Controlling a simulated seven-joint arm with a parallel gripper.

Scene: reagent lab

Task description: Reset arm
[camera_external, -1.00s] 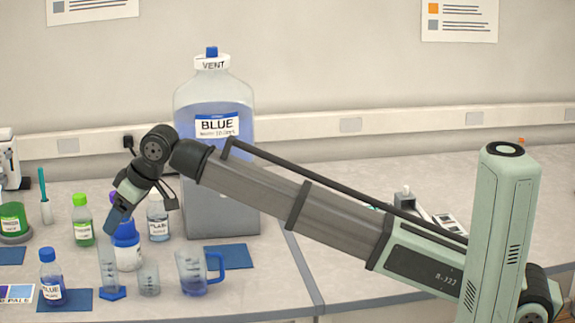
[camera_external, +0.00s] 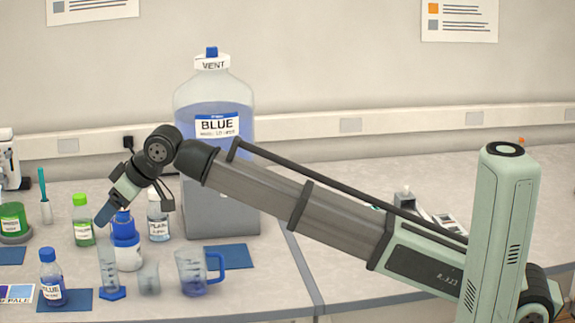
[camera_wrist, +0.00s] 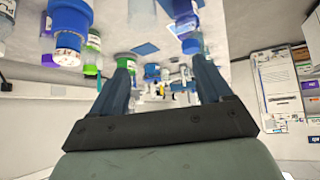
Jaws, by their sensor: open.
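My gripper (camera_external: 106,214) hangs at the end of my arm above the left part of the bench, tilted down and to the left. It is just above and in front of a white bottle with a blue cap (camera_external: 126,250). In the wrist view its two dark fingers (camera_wrist: 161,78) stand apart with nothing held between them. The bench items appear upside down beyond the fingers.
A large blue-labelled carboy (camera_external: 213,150) stands behind my arm. A measuring jug (camera_external: 193,272), a graduated cylinder (camera_external: 109,268), a small beaker (camera_external: 149,278), a green-capped bottle (camera_external: 82,222) and a small blue bottle (camera_external: 51,278) stand nearby. Bench to the right is mostly clear (camera_external: 330,200).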

